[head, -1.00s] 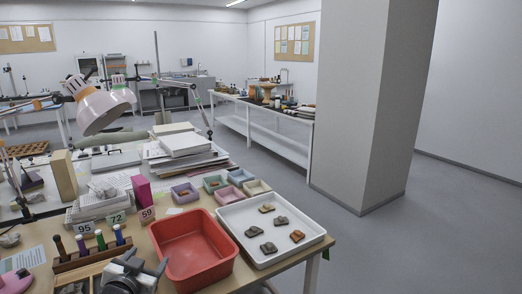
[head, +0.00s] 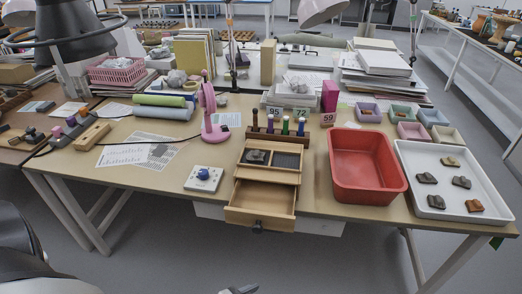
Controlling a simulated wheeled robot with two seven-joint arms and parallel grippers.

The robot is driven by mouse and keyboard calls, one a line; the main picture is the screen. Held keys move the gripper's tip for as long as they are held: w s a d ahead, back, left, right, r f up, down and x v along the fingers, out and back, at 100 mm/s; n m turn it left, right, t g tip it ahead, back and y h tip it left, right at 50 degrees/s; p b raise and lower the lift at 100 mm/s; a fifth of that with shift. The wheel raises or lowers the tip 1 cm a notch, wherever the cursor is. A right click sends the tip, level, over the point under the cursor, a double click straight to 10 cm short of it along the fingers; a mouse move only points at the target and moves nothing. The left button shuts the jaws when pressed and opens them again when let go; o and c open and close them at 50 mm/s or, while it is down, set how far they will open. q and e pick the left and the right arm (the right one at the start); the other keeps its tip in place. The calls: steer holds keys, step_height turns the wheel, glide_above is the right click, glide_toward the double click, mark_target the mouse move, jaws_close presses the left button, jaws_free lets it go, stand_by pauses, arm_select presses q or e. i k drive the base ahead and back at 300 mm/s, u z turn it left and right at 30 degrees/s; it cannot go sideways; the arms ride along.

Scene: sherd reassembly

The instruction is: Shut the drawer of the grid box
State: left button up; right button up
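The grid box (head: 270,160) is a light wooden box on the front part of the table. Its top has dark compartments, with a dark piece in the left one. Its drawer (head: 261,205) is pulled out toward me past the table's front edge, looks empty, and has a dark round knob (head: 258,227) on its front. A small grey tip of a gripper, seemingly my left (head: 240,290), shows at the bottom edge, below and apart from the drawer. Most of it is cut off, so its opening is hidden. My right gripper does not show.
A red basin (head: 367,188) and a white tray (head: 445,211) with several sherds stand right of the box. A rack of coloured-handled tools (head: 277,137) is behind it. Floor before the drawer looks clear.

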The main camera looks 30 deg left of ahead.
mark_target(259, 204)
steer(key=z, duration=0.65)
steer(key=i, duration=0.3)
steer(key=u, duration=1.45)
